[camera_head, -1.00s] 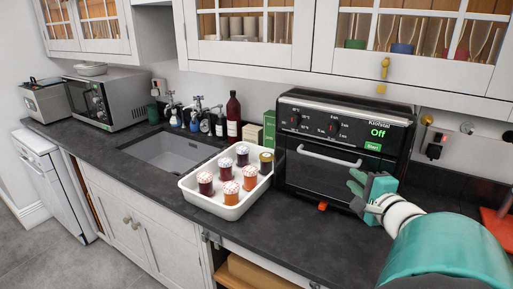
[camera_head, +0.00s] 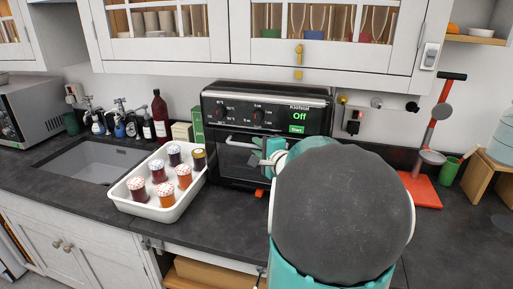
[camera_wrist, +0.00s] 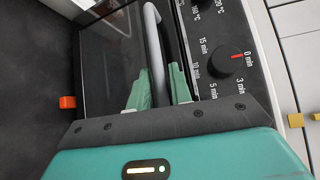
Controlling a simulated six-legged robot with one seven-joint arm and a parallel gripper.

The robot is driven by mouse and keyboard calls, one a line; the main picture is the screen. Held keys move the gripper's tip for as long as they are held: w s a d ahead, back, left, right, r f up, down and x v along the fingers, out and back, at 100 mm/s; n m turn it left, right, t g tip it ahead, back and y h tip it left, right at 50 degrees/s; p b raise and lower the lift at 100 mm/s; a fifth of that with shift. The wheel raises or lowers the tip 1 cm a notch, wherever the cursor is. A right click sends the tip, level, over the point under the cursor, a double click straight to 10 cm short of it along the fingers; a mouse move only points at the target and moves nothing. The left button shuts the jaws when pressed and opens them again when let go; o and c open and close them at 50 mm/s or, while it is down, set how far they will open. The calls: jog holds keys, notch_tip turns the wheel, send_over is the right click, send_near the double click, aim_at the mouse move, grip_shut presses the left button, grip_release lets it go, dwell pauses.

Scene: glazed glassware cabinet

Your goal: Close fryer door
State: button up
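The fryer (camera_head: 270,105) is a black countertop oven with knobs, a green "Off" display and a glass front door (camera_head: 231,165). The door stands upright against the body; any small gap at its top cannot be made out. Its light grey handle (camera_head: 238,146) runs across the door's top. My gripper (camera_head: 268,158) is at the right part of the handle. In the wrist view, the green fingers of my gripper (camera_wrist: 158,88) are apart, one on each side of the handle (camera_wrist: 154,45). Whether they touch it is unclear. My arm hides the fryer's lower right.
A white tray (camera_head: 127,203) with several jars stands left of the fryer, near the sink (camera_head: 85,160). An orange piece (camera_head: 260,193) sits at the fryer's base. A red stand (camera_head: 422,190) is at right. Glazed cabinets (camera_head: 165,35) hang above.

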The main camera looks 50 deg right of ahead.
grip_shut()
jog(key=shift+w+d+r, duration=0.2)
jog(key=shift+d, duration=0.2)
jog(key=shift+w+d+r, duration=0.15)
jog(key=shift+d+r, duration=0.05)
jog(key=shift+d, duration=0.15)
grip_release()
jog(key=shift+w+d, duration=0.1)
jog(key=shift+f, duration=0.1)
jog(key=v, duration=1.4)
